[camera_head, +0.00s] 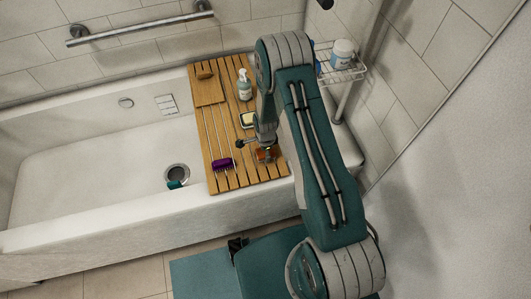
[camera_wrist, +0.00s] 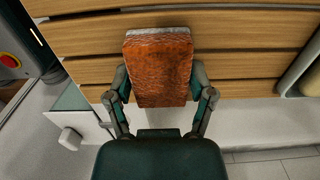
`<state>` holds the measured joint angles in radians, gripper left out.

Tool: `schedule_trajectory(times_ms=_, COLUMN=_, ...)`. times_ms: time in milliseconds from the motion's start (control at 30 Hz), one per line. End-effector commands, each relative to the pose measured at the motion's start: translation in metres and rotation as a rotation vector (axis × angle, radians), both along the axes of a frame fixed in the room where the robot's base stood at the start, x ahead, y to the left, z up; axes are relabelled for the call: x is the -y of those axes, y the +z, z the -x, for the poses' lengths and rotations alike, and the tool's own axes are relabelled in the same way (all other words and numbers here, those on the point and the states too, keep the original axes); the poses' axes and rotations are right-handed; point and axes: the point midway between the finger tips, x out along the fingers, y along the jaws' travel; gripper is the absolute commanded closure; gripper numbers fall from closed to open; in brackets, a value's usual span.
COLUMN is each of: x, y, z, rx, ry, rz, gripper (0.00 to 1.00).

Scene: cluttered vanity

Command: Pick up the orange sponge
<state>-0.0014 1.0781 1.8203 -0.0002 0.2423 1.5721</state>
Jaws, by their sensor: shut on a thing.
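The orange sponge (camera_wrist: 158,72) is a block with an orange-brown face and a pale grey layer along its far edge, seen in the wrist view. My gripper (camera_wrist: 160,80) has one finger against each side of it and is shut on it. The sponge shows over the wooden slats of the bath tray (camera_wrist: 245,65). I cannot tell whether it touches them. In the head view the orange sponge (camera_head: 266,155) is partly hidden by my gripper (camera_head: 262,148) near the tray's front right.
The tray (camera_head: 211,170) lies across the white bathtub (camera_head: 85,160). A yellow-and-dark block (camera_head: 248,119) and a pump bottle (camera_head: 244,85) stand behind. A wire shelf (camera_head: 345,72) holds a white jar (camera_head: 342,52).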

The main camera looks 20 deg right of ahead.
Motion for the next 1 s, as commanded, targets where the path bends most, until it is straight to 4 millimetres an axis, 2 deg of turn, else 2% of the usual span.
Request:
schedule_trajectory(times_ms=267, x=0.000, y=0.006, z=0.000, rx=0.000, ry=-0.001, rz=0.000, gripper=0.55)
schedule_trajectory(times_ms=467, x=0.000, y=0.035, z=0.000, rx=0.003, ry=0.000, rz=0.000, gripper=0.55)
schedule_trajectory(times_ms=733, x=-0.051, y=0.096, z=0.018, rx=0.004, ry=0.006, rz=-0.001, gripper=0.55)
schedule_trajectory(times_ms=900, x=-0.092, y=0.112, z=0.033, rx=0.001, ry=0.007, rz=0.000, gripper=0.55)
schedule_trajectory(times_ms=1000, x=-0.109, y=0.120, z=0.040, rx=-0.001, ry=0.005, rz=0.000, gripper=0.55)
